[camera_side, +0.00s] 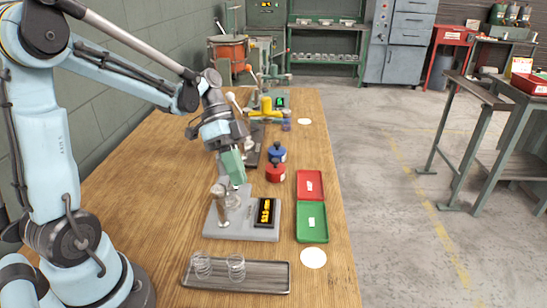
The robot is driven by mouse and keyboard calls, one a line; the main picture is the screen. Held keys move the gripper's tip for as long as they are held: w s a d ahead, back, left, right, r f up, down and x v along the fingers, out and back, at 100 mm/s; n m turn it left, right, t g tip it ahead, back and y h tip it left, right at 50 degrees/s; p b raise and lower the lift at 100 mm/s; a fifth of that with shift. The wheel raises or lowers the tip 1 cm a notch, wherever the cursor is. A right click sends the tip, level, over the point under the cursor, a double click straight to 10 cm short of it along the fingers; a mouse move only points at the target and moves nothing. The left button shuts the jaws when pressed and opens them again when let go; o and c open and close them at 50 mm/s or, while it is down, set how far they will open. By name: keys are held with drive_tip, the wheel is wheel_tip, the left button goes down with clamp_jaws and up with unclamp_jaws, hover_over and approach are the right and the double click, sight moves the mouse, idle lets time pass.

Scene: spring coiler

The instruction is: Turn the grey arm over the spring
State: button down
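A grey tester base (240,232) stands on the wooden table, with a lit display (265,212) on its right. A short upright metal post with a round head (219,191) rises from its left part. What looks like a spring (233,200) stands beside the post. The grey arm is too small and too covered to make out clearly. My gripper (233,182) points down just above the post and spring, with a green block-like part at its end. Whether it touches anything, and whether its fingers are apart, cannot be seen.
A metal tray (262,285) with two coil springs lies in front of the tester. A green tray (311,229) and a red tray (310,178) lie right of it. Red (275,172) and blue (277,153) weights stand behind. A yellow-handled device (266,108) is further back.

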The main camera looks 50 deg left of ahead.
drive_tip(key=shift+s+a+f, duration=0.1)
drive_tip(key=shift+s+a, duration=0.05)
drive_tip(key=shift+a, duration=0.05)
drive_tip(key=w+r, duration=0.8)
drive_tip(key=w, duration=0.1)
drive_tip(key=shift+w+a, duration=0.2)
drive_tip(key=shift+w, duration=0.15)
drive_tip(key=shift+r, duration=0.1)
idle(1.9)
